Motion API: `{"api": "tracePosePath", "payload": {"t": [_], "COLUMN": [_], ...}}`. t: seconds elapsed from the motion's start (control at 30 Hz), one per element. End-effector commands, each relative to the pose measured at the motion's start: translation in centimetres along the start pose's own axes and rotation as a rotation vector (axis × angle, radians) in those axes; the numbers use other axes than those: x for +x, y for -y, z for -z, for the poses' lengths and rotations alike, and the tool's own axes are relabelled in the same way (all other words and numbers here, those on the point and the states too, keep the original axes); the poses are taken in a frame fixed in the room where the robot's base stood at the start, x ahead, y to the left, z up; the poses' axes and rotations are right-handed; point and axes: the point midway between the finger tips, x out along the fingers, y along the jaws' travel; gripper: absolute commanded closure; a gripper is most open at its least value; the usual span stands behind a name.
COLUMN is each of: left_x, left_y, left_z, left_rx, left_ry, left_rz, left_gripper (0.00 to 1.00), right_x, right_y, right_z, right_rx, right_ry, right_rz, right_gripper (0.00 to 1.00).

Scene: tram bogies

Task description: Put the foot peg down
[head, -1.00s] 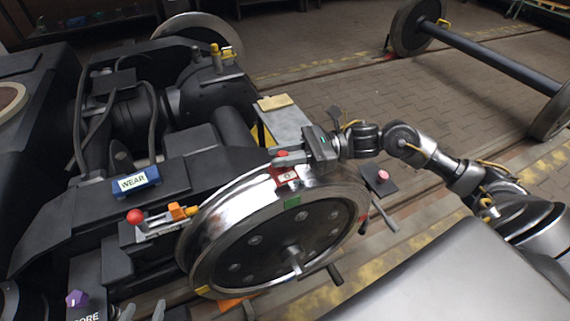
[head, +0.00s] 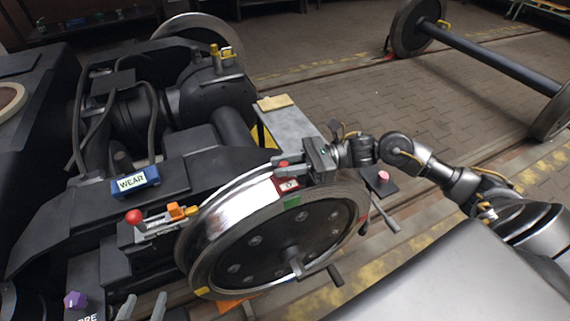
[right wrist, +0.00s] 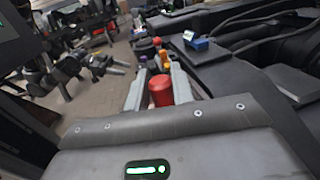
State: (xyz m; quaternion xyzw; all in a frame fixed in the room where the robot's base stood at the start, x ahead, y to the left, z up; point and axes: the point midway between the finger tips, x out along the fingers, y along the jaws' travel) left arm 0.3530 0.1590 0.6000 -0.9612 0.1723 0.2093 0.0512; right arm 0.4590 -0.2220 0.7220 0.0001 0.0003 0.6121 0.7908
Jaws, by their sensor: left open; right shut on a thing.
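My right gripper (head: 286,168) is over the top of the shiny wheel (head: 231,206) in the head view. It is shut on a red-topped piece, which I take to be the foot peg (head: 284,163). In the right wrist view the foot peg (right wrist: 161,90) shows as a red cylinder between the two grey fingers. Its lower end is hidden, and I cannot tell whether it touches the wheel rim. A red patch with a white mark (head: 288,185) is on the rim just below. My left gripper (head: 143,308) is open and empty at the bottom edge of the head view.
A blue WEAR block (head: 135,181) lies on the bogie frame (head: 60,222). A red-balled tool with orange parts (head: 160,219) is left of the wheel. A purple knob (head: 75,299) is at lower left. A dark plate with a pink knob (head: 381,180) is right of the wheel.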

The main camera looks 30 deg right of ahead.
Motion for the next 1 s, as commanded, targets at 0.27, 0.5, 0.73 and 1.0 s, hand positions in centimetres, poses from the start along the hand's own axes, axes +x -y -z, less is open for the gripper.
{"api": "tracePosePath", "payload": {"t": [0.27,0.5,0.73,1.0], "left_x": [0.2,0.2,0.0,0.0], "left_y": [-0.5,-0.4,0.0,0.0], "left_z": [0.9,1.1,0.6,0.1], "left_rx": [0.005,0.006,0.002,0.0], "left_ry": [-0.045,-0.046,-0.016,-0.005], "left_rz": [-0.014,-0.011,0.0,0.0], "left_gripper": [0.51,0.51,0.51,0.51], "right_x": [0.0,0.0,0.0,-4.0], "right_y": [0.0,0.0,0.0,0.0], "right_z": [0.1,0.1,-0.1,0.1], "right_rx": [-0.001,0.0,0.0,0.003], "right_ry": [0.0,0.0,0.0,-0.007], "right_rz": [0.0,0.0,0.0,0.003], "right_gripper": [0.65,0.54,0.54,0.54]}}
